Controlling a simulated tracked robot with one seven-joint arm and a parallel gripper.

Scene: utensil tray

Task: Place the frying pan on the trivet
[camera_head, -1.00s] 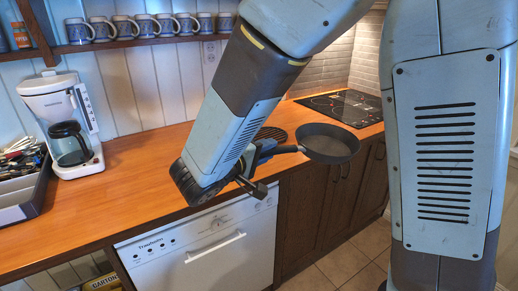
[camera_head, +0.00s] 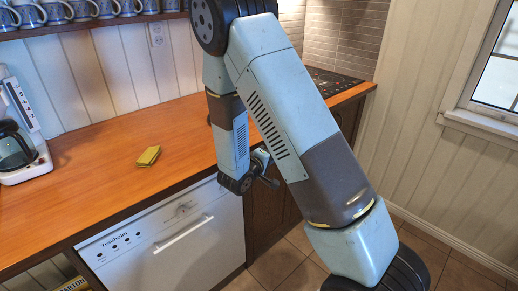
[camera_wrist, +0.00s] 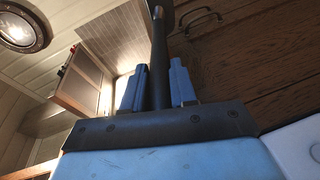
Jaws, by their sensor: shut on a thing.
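My gripper (camera_head: 262,163) is by the counter's front edge, low and partly hidden by my arm in the head view. In the wrist view, its two blue fingers (camera_wrist: 156,88) are shut on the dark handle of the frying pan (camera_wrist: 159,45). The handle runs away from the fingers to the top edge, where only a bit of the pan shows. The pan's body is hidden behind my arm in the head view. I cannot make out the trivet now; my arm covers the counter area where a dark round rack showed earlier.
The wooden counter (camera_head: 95,185) is clear apart from a small yellow block (camera_head: 148,156) and a white coffee maker (camera_head: 20,135) at the left. A dark cooktop (camera_head: 335,84) lies at the back right. A dishwasher (camera_head: 165,240) is below. A cup shelf (camera_head: 100,22) is above.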

